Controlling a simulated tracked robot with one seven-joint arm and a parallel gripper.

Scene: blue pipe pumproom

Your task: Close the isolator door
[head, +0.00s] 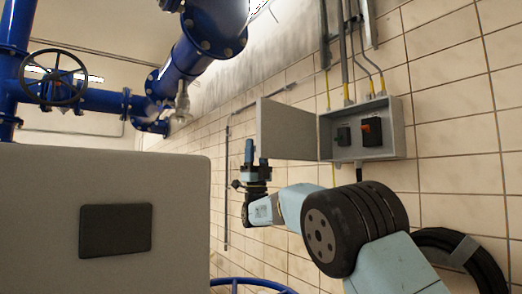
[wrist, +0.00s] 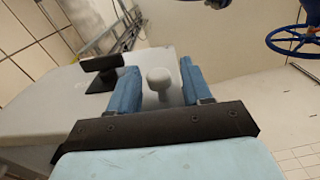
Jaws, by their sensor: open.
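The isolator box (head: 398,130) is on the tiled wall in the head view, with dark switches inside, one with an orange-red part. Its grey door (head: 287,130) stands open, swung out to the left. My gripper (head: 249,150) is at the door's free left edge, fingers upward. A pale grey knob (wrist: 160,84) shows between the two blue fingers of my gripper (wrist: 158,72), with gaps on both sides. The fingers are open; contact with the door cannot be told.
Conduits (head: 343,50) run up from the box. A coiled black hose (head: 470,262) hangs on the wall at lower right. Blue pipes (head: 190,55) and a valve with a dark handwheel (head: 52,78) are at upper left. A blue ring-shaped rail or wheel (head: 250,283) is at the bottom.

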